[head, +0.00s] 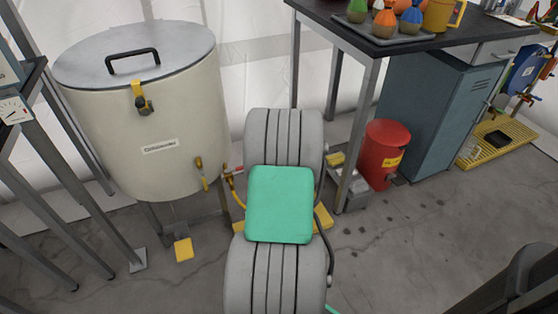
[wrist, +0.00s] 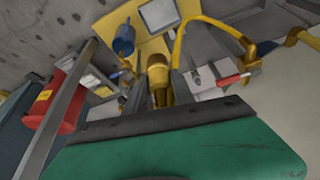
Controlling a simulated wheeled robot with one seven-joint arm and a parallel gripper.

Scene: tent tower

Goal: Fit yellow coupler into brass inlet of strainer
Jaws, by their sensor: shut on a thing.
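In the wrist view my gripper (wrist: 159,90) is shut on the yellow coupler (wrist: 158,76), which sits between its two dark fingers. A yellow hose (wrist: 181,38) loops up from near the coupler and over to the right, toward a brass valve with a red handle. A blue cylindrical body (wrist: 123,40), which looks like the strainer, stands on a yellow stand ahead and to the left of the coupler. Small brass fittings (wrist: 115,73) show near it; I cannot tell which is the inlet. The coupler appears apart from the blue body. In the head view my arm hides the gripper and coupler.
A large cream tank (head: 150,120) with a grey lid stands left of my arm. A red bin (head: 384,150) and a blue-grey cabinet (head: 425,110) stand to the right, by a dark-topped table (head: 420,40). Its leg (head: 352,140) is close to my arm. Open floor lies at the front right.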

